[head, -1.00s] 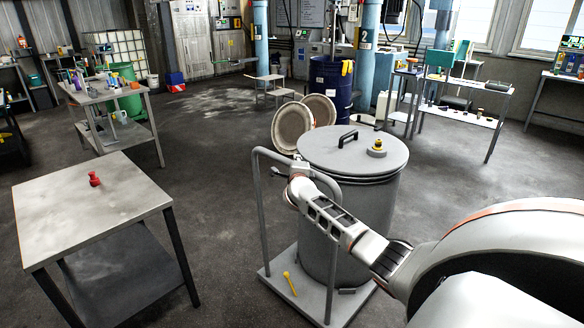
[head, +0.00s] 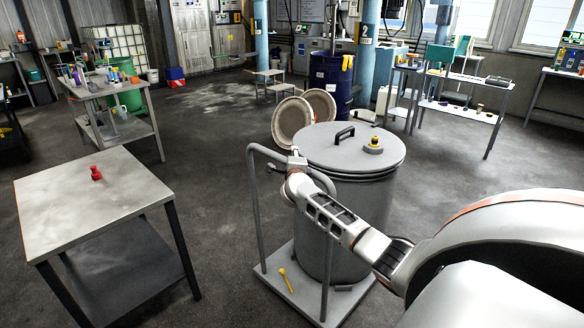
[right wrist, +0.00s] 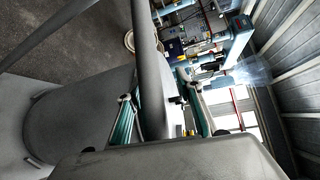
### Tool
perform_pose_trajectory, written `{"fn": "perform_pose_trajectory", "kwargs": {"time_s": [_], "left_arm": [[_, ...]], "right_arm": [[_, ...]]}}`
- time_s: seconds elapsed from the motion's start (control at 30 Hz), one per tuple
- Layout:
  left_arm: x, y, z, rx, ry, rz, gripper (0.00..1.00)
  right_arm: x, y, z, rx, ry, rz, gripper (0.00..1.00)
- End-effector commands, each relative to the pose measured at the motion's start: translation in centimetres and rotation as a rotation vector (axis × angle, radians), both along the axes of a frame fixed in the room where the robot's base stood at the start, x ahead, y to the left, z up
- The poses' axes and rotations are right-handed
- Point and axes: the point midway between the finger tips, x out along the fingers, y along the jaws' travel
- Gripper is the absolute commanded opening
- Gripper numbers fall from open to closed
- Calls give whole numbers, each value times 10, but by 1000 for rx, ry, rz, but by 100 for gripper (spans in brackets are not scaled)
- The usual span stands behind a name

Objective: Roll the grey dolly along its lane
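The grey dolly (head: 273,280) is a flat platform with an upright tubular handle (head: 253,205) at its left. It carries a large grey lidded drum (head: 322,215). A small yellow lever (head: 286,280) stands on the platform. My right gripper (head: 294,168) is at the handle's top bar, partly hidden by its own wrist. In the right wrist view the handle bar (right wrist: 150,75) runs between the two fingers of my right gripper (right wrist: 157,105). The fingers look spread, with a gap beside the bar. My left gripper is out of view.
A grey table (head: 75,205) with a red object (head: 96,173) stands at the left. Two round discs (head: 291,121) stand behind the drum, near a blue barrel (head: 331,85). Open floor (head: 215,150) lies between the table and dolly.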

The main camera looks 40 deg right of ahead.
Motion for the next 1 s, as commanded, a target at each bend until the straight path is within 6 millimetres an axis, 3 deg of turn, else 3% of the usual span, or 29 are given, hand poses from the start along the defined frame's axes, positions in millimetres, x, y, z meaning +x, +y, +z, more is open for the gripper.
{"fn": "perform_pose_trajectory", "kwargs": {"time_s": [0.6,1.0], "left_arm": [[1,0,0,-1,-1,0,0],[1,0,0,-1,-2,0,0]], "right_arm": [[-69,68,13,1,-2,15,36],[-78,76,15,2,-3,15,36]]}}
